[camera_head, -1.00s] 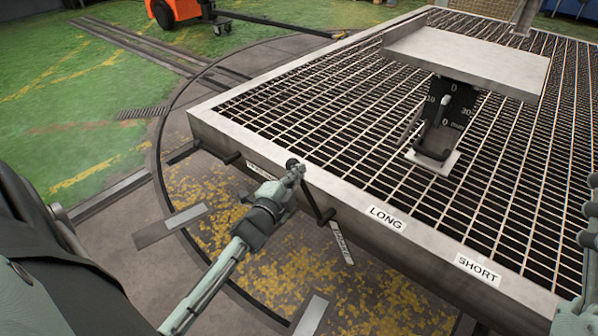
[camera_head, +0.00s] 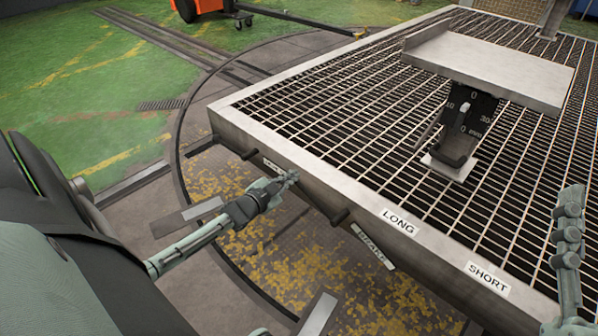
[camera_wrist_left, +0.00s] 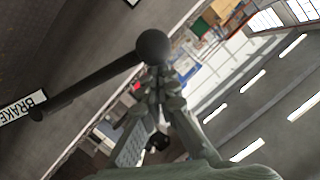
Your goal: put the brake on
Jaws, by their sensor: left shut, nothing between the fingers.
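The brake lever is a dark rod with a round black knob (camera_wrist_left: 153,45), seen best in the left wrist view. The rod (camera_wrist_left: 90,80) runs from the knob to a pivot by the BRAKE label (camera_wrist_left: 22,106). In the head view that label (camera_head: 372,247) is at the deck's front side. My left gripper (camera_head: 292,178) is shut and empty, its tips at the knob, close to or touching it. The tips (camera_wrist_left: 158,78) show just below the knob in the wrist view. In the head view the knob is not clear. My right gripper (camera_head: 570,205) is at the right edge; its fingers are unclear.
The grated turntable deck (camera_head: 300,150) has a raised metal edge. LONG (camera_head: 398,222) and SHORT (camera_head: 487,279) labels mark the edge. A pedestal with a plate (camera_head: 490,70) stands on the grating. Open floor lies at left.

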